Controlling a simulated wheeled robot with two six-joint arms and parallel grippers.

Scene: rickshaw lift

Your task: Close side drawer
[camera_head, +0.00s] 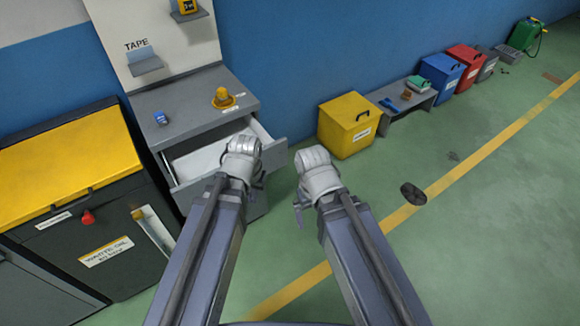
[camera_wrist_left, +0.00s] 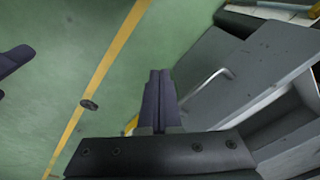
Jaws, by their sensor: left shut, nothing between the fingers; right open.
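The grey side cabinet (camera_head: 190,90) stands against the wall at the left in the head view. Its drawer (camera_head: 272,156) is pulled out, and the pale inside shows. In the left wrist view the drawer front (camera_wrist_left: 205,112) with its bar handle (camera_wrist_left: 206,84) is to the right of the fingers. My left gripper (camera_head: 259,181) is in front of the drawer and hides part of it; it also shows in the left wrist view (camera_wrist_left: 160,82), shut and empty. Whether it touches the drawer front I cannot tell. My right gripper (camera_head: 299,209) is open, right of the drawer over bare floor.
An orange beacon (camera_head: 222,97) and a small blue item (camera_head: 161,118) stand on the cabinet top. A yellow-lidded waste oil bin (camera_head: 70,150) is at the left. A yellow box (camera_head: 349,124) stands right of the cabinet. The green floor at the right is mostly clear.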

